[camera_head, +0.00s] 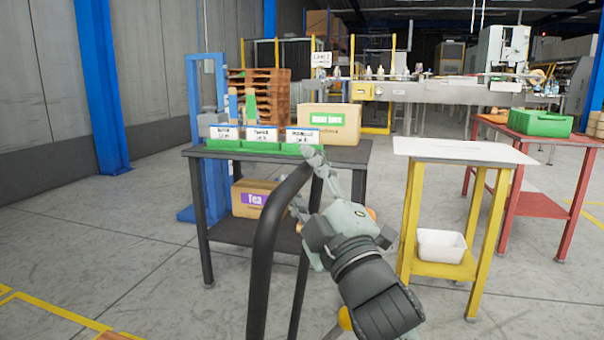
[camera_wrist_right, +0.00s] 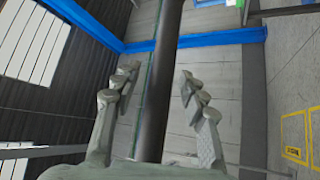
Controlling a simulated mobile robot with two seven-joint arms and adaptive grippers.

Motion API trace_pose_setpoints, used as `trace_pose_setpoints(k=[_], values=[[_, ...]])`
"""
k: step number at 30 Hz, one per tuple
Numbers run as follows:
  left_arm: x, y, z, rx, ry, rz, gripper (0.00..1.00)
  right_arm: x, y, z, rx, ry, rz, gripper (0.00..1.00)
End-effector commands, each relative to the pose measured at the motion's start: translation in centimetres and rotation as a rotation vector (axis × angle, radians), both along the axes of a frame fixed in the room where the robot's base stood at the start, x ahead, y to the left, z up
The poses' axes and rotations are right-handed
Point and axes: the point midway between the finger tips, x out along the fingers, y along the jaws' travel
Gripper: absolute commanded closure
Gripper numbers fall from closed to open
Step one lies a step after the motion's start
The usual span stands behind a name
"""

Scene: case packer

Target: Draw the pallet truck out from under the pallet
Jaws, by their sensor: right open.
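A thick black curved bar (camera_head: 264,255), which looks like the pallet truck's handle, rises from the bottom of the head view and bends right at the top. My right gripper (camera_head: 306,180) is at the bend of this bar, with its fingers spread. In the right wrist view the bar (camera_wrist_right: 163,70) runs between the spread fingers (camera_wrist_right: 156,74) of the open gripper; I cannot tell whether they touch it. The truck's body and forks are out of view. A small brown wooden edge (camera_head: 117,335) shows at the bottom left; I cannot tell if it is the pallet. My left gripper is not in view.
Ahead stands a dark table (camera_head: 363,150) with green bins (camera_head: 261,145) and a cardboard box (camera_head: 345,115). A white-topped yellow stand (camera_head: 465,148) is close on the right, a red table (camera_head: 535,205) beyond it. Stacked pallets (camera_head: 262,85) stand behind. Floor at left is clear.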

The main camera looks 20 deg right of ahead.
Motion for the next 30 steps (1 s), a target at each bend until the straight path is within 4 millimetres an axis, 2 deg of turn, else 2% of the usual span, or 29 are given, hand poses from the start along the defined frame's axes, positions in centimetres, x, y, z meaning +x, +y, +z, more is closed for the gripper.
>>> trace_pose_setpoints(k=[5, 15, 30], values=[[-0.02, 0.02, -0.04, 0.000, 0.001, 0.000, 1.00, 0.01, 0.01, -0.04, 0.000, 0.001, 0.000, 0.57], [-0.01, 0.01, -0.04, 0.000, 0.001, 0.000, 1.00, -0.01, 0.01, -0.05, 0.000, 0.000, 0.000, 1.00], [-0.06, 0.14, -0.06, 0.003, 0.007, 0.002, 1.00, 0.19, -0.01, -0.04, 0.000, 0.001, 0.000, 1.00]])
